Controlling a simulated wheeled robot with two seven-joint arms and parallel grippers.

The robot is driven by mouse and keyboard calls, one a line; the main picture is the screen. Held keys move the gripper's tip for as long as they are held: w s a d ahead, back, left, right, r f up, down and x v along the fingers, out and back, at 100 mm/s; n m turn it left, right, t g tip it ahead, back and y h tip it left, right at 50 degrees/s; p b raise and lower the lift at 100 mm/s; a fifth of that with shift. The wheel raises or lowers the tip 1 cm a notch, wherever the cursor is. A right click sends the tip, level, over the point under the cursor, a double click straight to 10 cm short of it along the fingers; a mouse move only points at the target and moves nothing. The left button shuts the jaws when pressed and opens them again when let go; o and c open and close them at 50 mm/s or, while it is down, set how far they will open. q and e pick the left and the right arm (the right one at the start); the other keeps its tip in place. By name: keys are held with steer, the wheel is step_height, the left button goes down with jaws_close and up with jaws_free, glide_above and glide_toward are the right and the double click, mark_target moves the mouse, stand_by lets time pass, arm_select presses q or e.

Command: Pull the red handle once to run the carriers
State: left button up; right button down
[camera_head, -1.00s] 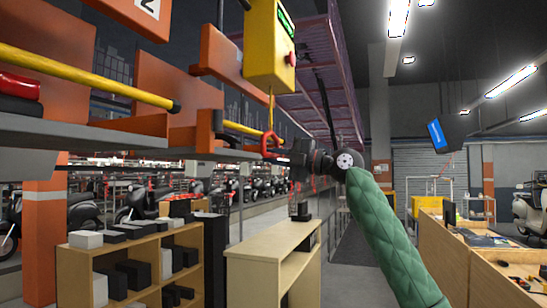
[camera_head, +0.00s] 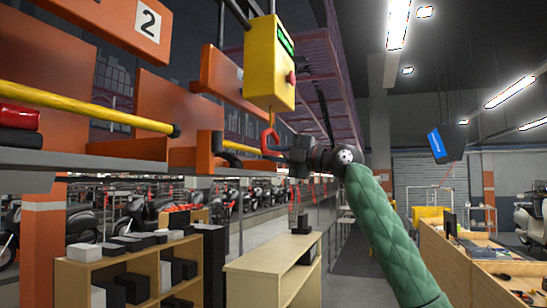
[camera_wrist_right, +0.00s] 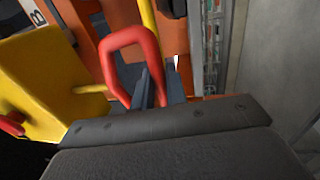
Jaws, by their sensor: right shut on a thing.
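The red handle (camera_head: 269,141) is a loop hanging just below a yellow box (camera_head: 268,65) on a short cord. My right gripper (camera_head: 284,154) is at the handle's lower right, with its arm coming in from the lower right. In the right wrist view the red loop (camera_wrist_right: 128,38) rises in front of the fingers (camera_wrist_right: 158,88), which are shut on its lower part. The exact contact is partly hidden by the handle and gripper body. My left gripper is in neither view.
The yellow box has a green display and a red button (camera_head: 291,78). Orange carrier plates (camera_head: 146,35), one marked 2, and a yellow rail (camera_head: 80,105) lie to the left. A wooden shelf unit (camera_head: 75,278) and a low bench (camera_head: 240,268) stand below.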

steer(key=c, duration=1.4)
jaws_free()
steer(key=shift+d, duration=0.1)
steer(key=shift+s+d+f+b, duration=0.2)
steer(key=shift+d+b, duration=0.15)
steer(key=shift+d, duration=0.15)
steer(key=b+v, duration=0.1)
steer(key=v, duration=0.3)
steer(key=shift+b+v, duration=0.8)
steer(key=shift+v, duration=1.1)
steer(key=shift+r, duration=0.1)
